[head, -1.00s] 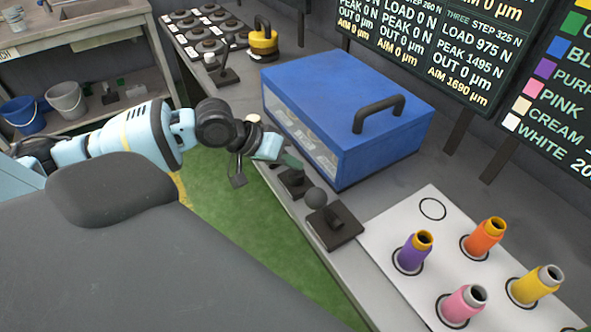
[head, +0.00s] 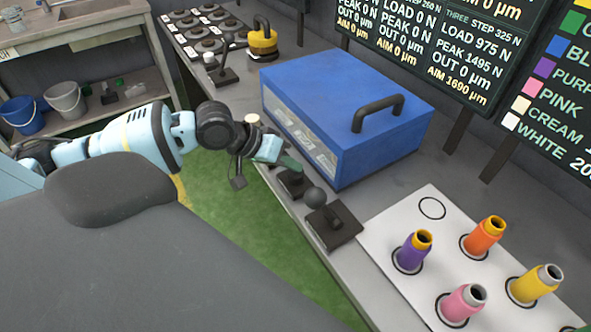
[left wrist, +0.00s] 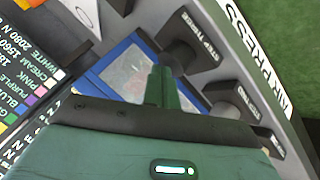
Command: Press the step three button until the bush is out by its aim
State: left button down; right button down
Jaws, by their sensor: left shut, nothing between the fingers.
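The step three button (left wrist: 178,56) is a dark knob on a dark labelled plate in the left wrist view. In the head view it appears to be the round grey ball (head: 314,196) on the dark base nearest the white sheet. My left gripper (left wrist: 161,74) is shut and empty, its green fingertips close beside the knob; contact cannot be told. In the head view the gripper (head: 296,167) is above the neighbouring base. The blue press (head: 345,115) stands behind; the bush inside cannot be made out clearly. The board (head: 470,45) reads step three 325 N, load 975 N, peak 1495 N, out 0 µm, aim 1690 µm.
The step two button (left wrist: 228,108) sits beside step three along the bench edge. A white sheet (head: 385,222) holds purple, orange, yellow and pink bushes and one empty ring. A lever (head: 226,60) and a yellow weight (head: 263,42) stand beyond the press.

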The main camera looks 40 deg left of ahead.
pick_arm(q)
jog(key=shift+f, duration=0.3)
pick_arm(e)
jog(key=shift+s+f, duration=0.1)
jog(key=shift+s, duration=0.3)
jog(key=shift+w, duration=0.25)
pick_arm(q)
jog(key=shift+r, duration=0.35)
jog(key=shift+r+p, duration=0.6)
jog(key=shift+p, duration=0.1)
jog(key=shift+r, duration=0.1)
pick_arm(e)
jog(key=shift+w+r, duration=0.45)
jog(key=shift+r, duration=0.2)
jog(key=shift+w+r, duration=0.4)
jog(key=shift+r, duration=0.2)
jog(key=shift+s, duration=0.15)
